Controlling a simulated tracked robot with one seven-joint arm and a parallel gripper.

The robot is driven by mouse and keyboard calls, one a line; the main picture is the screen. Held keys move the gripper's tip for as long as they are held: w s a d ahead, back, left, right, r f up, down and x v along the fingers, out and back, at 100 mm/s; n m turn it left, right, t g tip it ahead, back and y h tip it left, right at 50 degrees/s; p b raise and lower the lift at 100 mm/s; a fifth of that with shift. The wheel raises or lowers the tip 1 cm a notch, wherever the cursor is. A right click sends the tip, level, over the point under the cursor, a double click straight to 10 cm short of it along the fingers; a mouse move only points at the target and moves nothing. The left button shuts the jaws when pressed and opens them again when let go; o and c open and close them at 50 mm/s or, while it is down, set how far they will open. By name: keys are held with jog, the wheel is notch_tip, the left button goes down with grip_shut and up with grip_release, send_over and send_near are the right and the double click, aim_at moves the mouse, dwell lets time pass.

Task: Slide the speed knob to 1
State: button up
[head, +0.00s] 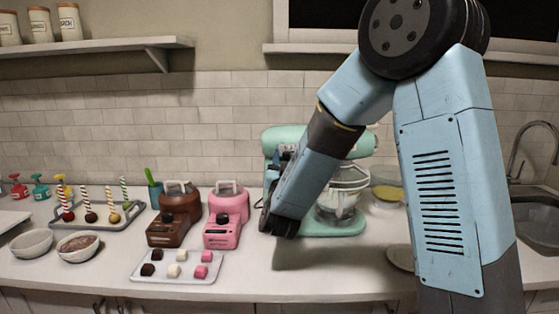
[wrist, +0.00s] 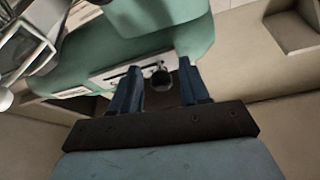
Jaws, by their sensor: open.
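The mint green stand mixer (head: 283,139) stands on the counter, partly hidden behind my arm in the head view. In the wrist view the mixer's green body (wrist: 85,60) fills the top. A pale plate with a dark slot (wrist: 112,74) runs along its side. A dark round speed knob (wrist: 160,79) sits near the right part of this plate. My gripper (wrist: 158,70) is open, with one blue finger on each side of the knob. I cannot tell whether either finger touches it. The knob and any scale marks are not readable in the head view.
A brown melter (head: 172,222) and a pink melter (head: 226,218) stand left of the mixer, with a white tray of sweets (head: 148,281) in front. The mixer's bowl (head: 341,205) shows behind my arm. A yellow-filled bowl (head: 388,193) stands right of it.

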jog(key=shift+w+r, duration=0.1)
jog(key=shift+w, duration=0.05)
grip_shut()
dwell(0.4)
